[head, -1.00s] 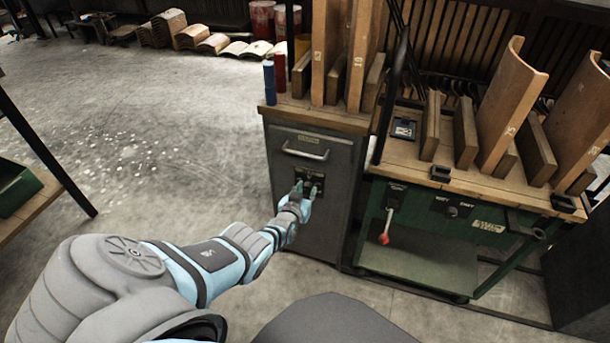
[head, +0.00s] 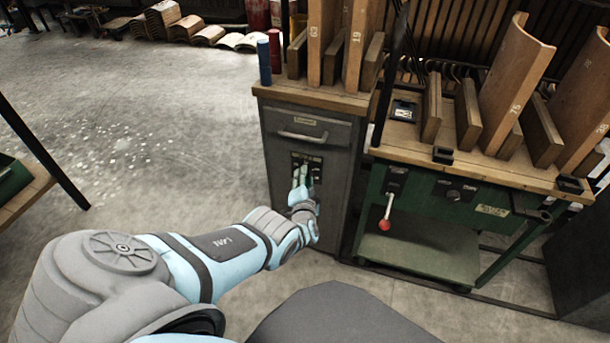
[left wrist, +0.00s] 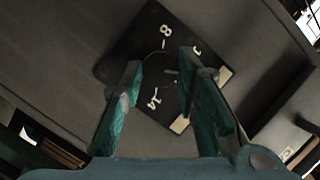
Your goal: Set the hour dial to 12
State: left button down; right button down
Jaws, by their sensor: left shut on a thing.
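A black dial plate (head: 317,160) is on the front of the grey cabinet (head: 283,150), below its drawer handle. In the left wrist view the dial plate (left wrist: 118,62) is tilted, with a white 8 near its top and a 14 lower down. My left gripper (head: 302,172) reaches the plate from the front. In the left wrist view its teal fingers (left wrist: 162,76) stand either side of the dial (left wrist: 171,80), shut on it. A short pale mark shows between the fingers. The fingers hide part of the scale, and I cannot tell the exact setting. My right gripper is out of view.
Curved wooden boards (head: 514,77) stand on the bench top to the right. A green cart (head: 420,255) with a red-knobbed lever (head: 386,218) is right of the cabinet. A blue cylinder (head: 264,62) stands on the cabinet's left corner.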

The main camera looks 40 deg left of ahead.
pick_arm(q)
jog(key=shift+f+m+t+y+b, duration=0.15)
jog(key=shift+m+y+b, duration=0.3)
jog(key=shift+m+b, duration=0.6)
jog(key=shift+f+m+t+y+b, duration=0.1)
jog(key=shift+m+t+y+b, duration=0.15)
jog(key=shift+m+y+b, duration=0.75)
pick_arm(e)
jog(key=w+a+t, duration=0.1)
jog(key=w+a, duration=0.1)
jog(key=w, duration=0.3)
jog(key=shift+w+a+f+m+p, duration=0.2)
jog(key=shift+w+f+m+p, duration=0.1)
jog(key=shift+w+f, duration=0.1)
pick_arm(q)
jog(key=shift+m+h, duration=0.35)
jog(key=shift+h, duration=0.2)
jog(key=c, duration=1.2)
grip_release()
jog(key=shift+a, duration=0.1)
jog(key=shift+r, duration=0.1)
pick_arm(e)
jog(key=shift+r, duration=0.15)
